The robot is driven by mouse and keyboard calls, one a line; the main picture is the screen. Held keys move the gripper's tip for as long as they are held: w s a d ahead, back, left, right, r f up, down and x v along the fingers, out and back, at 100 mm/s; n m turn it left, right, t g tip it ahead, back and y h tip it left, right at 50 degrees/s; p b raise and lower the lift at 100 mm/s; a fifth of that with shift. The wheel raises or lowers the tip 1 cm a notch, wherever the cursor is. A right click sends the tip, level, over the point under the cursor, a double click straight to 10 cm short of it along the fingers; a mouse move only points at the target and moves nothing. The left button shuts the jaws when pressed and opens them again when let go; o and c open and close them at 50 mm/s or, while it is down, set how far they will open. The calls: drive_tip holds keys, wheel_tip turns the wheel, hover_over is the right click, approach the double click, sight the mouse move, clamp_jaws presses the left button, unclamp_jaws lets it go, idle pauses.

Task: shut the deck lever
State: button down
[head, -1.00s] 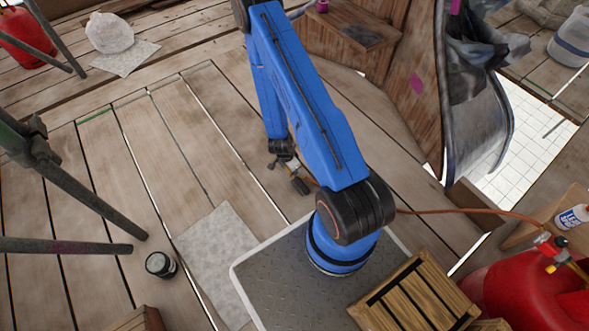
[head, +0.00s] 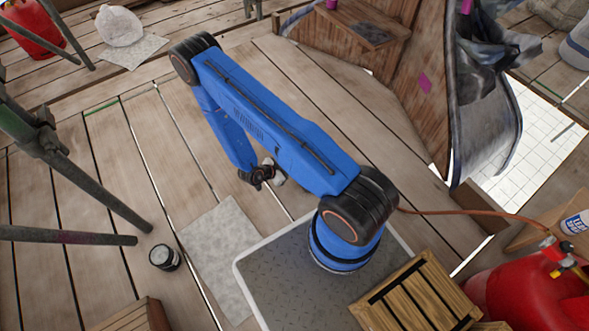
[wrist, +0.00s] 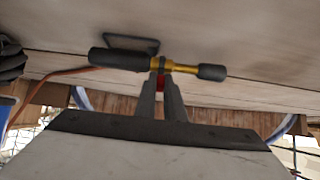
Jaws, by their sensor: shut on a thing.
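In the wrist view my gripper (wrist: 161,88) has its two grey fingers closed together on a small red piece (wrist: 160,80), which looks like a lever, on a brass fitting (wrist: 178,66). The fitting has a long black handle (wrist: 118,60) on the left and a short black end (wrist: 211,72) on the right. It lies across the picture at the wooden deck (wrist: 240,65). In the head view my gripper (head: 276,174) is low over the deck, partly hidden behind my blue arm. The fitting and red piece cannot be made out there.
An orange hose (head: 465,212) runs from my base's right side to a red cylinder (head: 530,295). A wooden crate (head: 420,295) stands close to my base. A black-and-white can (head: 164,257) and dark scaffold poles (head: 75,239) are at the left.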

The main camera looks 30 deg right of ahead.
drive_tip(key=shift+a+f+h, duration=0.4)
drive_tip(key=shift+a+h, duration=0.05)
drive_tip(key=shift+h, duration=0.65)
drive_tip(key=c, duration=1.8)
unclamp_jaws()
drive_tip(key=shift+c, duration=0.2)
drive_tip(key=v, duration=1.7)
drive_tip(key=shift+a, duration=0.25)
